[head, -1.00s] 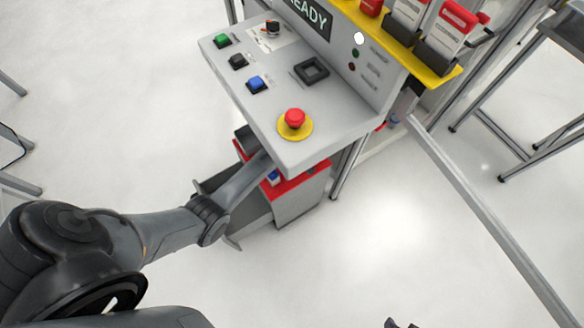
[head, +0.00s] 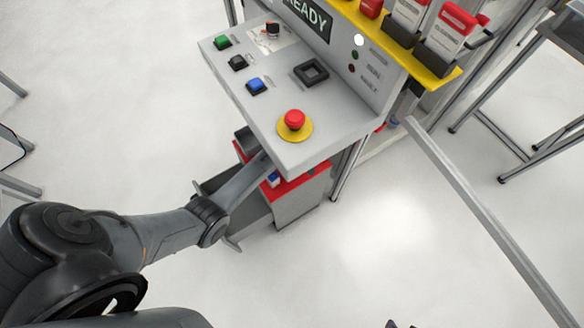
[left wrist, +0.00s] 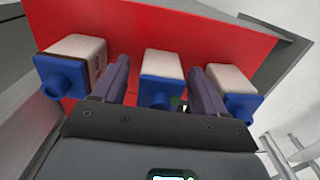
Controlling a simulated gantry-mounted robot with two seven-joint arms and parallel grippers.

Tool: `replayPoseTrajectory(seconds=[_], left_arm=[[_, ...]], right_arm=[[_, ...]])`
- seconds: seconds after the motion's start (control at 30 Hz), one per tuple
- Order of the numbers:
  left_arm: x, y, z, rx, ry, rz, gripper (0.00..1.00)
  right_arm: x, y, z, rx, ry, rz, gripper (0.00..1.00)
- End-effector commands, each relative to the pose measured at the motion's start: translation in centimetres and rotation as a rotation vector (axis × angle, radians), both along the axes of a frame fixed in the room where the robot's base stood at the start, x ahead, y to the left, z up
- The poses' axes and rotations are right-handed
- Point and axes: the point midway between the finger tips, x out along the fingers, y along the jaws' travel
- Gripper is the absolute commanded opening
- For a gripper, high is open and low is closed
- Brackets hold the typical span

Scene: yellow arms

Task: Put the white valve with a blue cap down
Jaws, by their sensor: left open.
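Three white valves with blue caps show in the left wrist view against a red surface (left wrist: 200,35): a left one (left wrist: 72,65), a middle one (left wrist: 161,78) and a right one (left wrist: 232,90). My left gripper (left wrist: 160,80) is open, with one finger on each side of the middle valve and gaps between. In the head view the left gripper is hidden under the console; a bit of white and blue (head: 272,180) shows beside my arm at the red-topped bin (head: 300,185). Only a dark tip of my right gripper (head: 398,324) shows at the bottom edge.
The grey console (head: 290,148) with buttons and a red emergency stop (head: 294,119) overhangs the bin. A yellow rack (head: 430,70) with red-and-white items stands at the upper right. A grey rail (head: 490,220) crosses the right side. The floor in front is clear.

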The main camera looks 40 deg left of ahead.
Motion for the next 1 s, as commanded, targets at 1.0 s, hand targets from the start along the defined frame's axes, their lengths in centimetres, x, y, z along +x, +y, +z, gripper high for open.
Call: replayPoseTrajectory(seconds=[1.0], left_arm=[[0.0, 0.0, 5.3, -0.001, 0.001, 0.000, 0.72]], right_arm=[[0.0, 0.2, 2.3, 0.008, -0.001, -0.005, 0.43]])
